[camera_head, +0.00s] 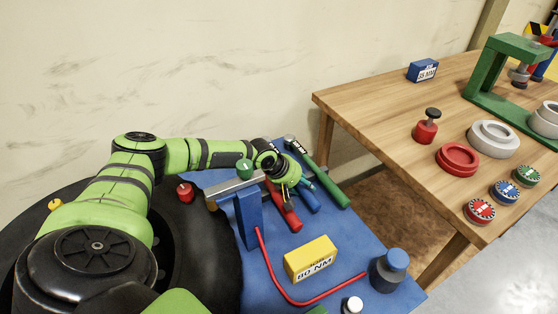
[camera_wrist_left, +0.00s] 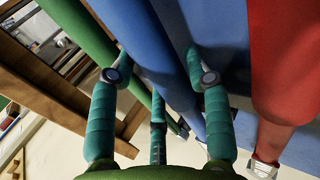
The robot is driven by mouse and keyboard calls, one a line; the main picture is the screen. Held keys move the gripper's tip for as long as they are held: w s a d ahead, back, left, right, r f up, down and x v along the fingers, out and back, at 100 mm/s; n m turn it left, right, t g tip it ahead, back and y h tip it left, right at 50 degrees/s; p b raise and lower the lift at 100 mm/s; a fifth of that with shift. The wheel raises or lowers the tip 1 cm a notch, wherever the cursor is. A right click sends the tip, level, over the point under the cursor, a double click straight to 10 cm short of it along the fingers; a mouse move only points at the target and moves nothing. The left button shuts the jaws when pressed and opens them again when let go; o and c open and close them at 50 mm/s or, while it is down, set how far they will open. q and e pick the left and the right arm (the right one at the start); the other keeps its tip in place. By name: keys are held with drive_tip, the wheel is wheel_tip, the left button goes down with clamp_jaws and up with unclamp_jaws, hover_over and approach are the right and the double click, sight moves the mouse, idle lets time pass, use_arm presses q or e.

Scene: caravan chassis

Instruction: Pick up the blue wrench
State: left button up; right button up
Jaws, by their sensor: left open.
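The blue wrench (camera_head: 309,201) lies on the blue mat between a green wrench (camera_head: 325,180) and a red wrench (camera_head: 283,207). My left gripper (camera_head: 297,184) is over it and hides part of it. In the left wrist view the blue handle (camera_wrist_left: 150,48) passes between the spread fingers of my open left gripper (camera_wrist_left: 160,77). The green handle (camera_wrist_left: 82,32) is to the left and the red one (camera_wrist_left: 278,65) to the right. I cannot tell whether any finger touches the blue handle. My right gripper is not in view.
The blue mat (camera_head: 262,290) also carries a yellow 80 NM box (camera_head: 311,260), a blue-capped bottle (camera_head: 389,270) and a blue post tool (camera_head: 246,218) with a red hose. A wooden table (camera_head: 383,108) with several parts stands at right. A wall is behind.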

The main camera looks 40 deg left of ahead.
use_arm(q)
clamp_jaws()
drive_tip(key=shift+w+r, duration=0.1)
drive_tip(key=shift+r, duration=0.05)
